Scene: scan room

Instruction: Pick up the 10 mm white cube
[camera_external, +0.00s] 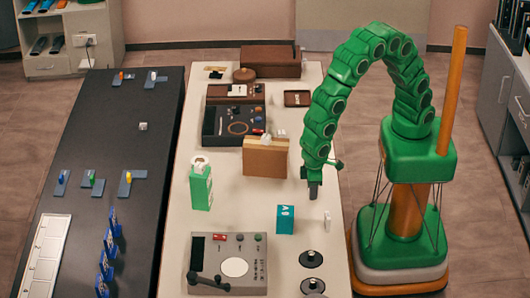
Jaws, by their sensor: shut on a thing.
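My green segmented arm arches over from the right, and my gripper (313,190) points down above the right part of the white table. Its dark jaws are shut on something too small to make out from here. I cannot pick out the 10 mm white cube with certainty. A small pale cube with dark marks (143,126) sits on the black table at the left, far from my gripper. A small white upright block (327,219) stands on the white table just below and right of my gripper, apart from it.
A teal box (286,219) stands just below my gripper, left of the white block. A tan box (265,157) and a green-white carton (201,187) stand further left. A grey panel with a lever (233,268) and black discs (311,258) lie nearer the front.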

